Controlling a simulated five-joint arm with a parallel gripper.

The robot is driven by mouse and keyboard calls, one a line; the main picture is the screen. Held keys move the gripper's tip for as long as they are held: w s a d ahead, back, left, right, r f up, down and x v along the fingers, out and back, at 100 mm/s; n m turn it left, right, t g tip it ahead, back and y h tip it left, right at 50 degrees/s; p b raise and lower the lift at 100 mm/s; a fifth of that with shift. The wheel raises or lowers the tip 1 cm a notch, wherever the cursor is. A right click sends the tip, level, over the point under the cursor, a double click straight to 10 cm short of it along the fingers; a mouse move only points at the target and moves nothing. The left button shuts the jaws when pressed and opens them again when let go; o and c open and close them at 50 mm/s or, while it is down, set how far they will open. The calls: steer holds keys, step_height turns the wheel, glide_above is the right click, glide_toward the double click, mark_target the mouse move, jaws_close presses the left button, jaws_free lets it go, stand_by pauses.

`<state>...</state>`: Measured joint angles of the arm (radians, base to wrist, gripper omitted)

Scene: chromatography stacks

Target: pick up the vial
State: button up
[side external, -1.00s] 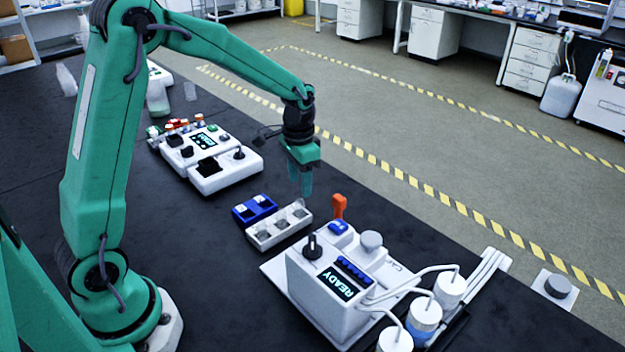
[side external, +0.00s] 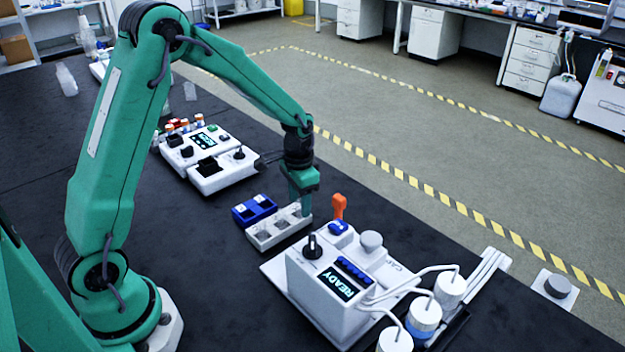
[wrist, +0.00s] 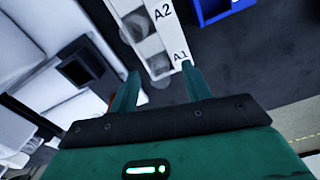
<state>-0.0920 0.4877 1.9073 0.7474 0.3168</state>
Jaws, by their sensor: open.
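A white rack (side external: 268,239) stands on the dark bench, and small clear vials (side external: 281,224) appear to sit in its slots. The wrist view shows the rack (wrist: 168,25) with labels A2 and A1. A greyish, see-through vial (wrist: 160,65) seems to be at the A1 end, blurred and hard to make out. My gripper (side external: 304,212) is low over the right end of the rack, pointing down. In the wrist view, its two green fingers (wrist: 160,72) are apart on either side of the A1 end. Contact with the vial cannot be seen.
A blue two-slot block (side external: 254,210) sits beside the rack. A white machine reading READY (side external: 310,285) stands close in front, with an orange-handled part (side external: 339,206) near the gripper. White devices (side external: 205,160) stand behind. Dark bench left of the rack is clear.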

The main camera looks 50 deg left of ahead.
steer(key=shift+f, duration=0.8)
steer(key=c, duration=1.1)
